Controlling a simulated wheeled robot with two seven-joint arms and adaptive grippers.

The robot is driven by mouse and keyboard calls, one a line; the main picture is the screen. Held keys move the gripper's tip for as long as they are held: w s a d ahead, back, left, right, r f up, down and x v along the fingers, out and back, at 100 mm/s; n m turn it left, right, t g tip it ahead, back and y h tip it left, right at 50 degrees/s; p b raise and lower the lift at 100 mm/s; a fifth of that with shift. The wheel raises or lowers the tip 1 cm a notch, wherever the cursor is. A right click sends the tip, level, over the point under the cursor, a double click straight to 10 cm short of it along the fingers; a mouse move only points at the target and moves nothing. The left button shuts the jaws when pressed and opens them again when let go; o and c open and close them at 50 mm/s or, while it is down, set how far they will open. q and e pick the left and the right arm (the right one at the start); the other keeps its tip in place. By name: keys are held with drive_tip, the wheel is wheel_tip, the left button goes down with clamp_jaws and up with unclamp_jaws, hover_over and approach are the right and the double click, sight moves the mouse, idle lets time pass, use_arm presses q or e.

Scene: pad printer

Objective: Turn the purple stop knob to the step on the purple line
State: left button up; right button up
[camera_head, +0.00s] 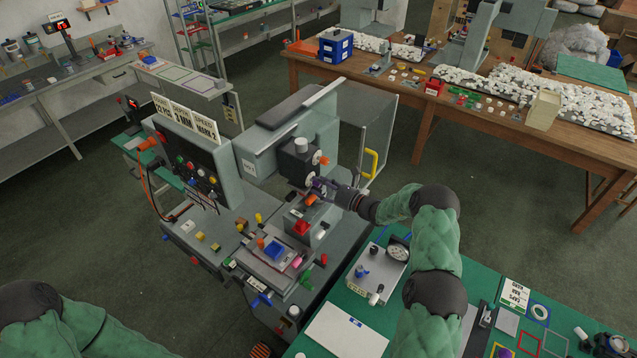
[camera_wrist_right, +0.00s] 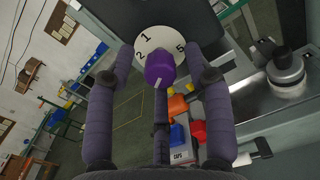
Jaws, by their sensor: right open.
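The purple stop knob (camera_wrist_right: 160,68) sits at the lower edge of a white numbered dial (camera_wrist_right: 177,42) on a dark block. The digits 1, 2 and 5 show on the dial; the knob covers part of it. A pale stripe shows on the knob's near side. I cannot make out a purple line. My right gripper (camera_wrist_right: 160,62) is open, with fingers to the left and right of the knob and one below it. Gaps show between the side fingers and the knob. In the head view the right gripper (camera_head: 328,189) is at the printer's dark head block. My left gripper is out of view.
Orange knobs (camera_head: 322,159) stick out of the head block above my gripper. A yellow handle (camera_head: 371,164) and clear guard (camera_head: 372,125) stand close to its right. Below lie a red part (camera_head: 301,227) and a blue part (camera_head: 274,250) on the printer bed.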

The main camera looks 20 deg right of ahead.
drive_tip(key=shift+w+a+f, duration=0.1)
drive_tip(key=shift+w+a, duration=0.15)
drive_tip(key=shift+w, duration=0.3)
clamp_jaws()
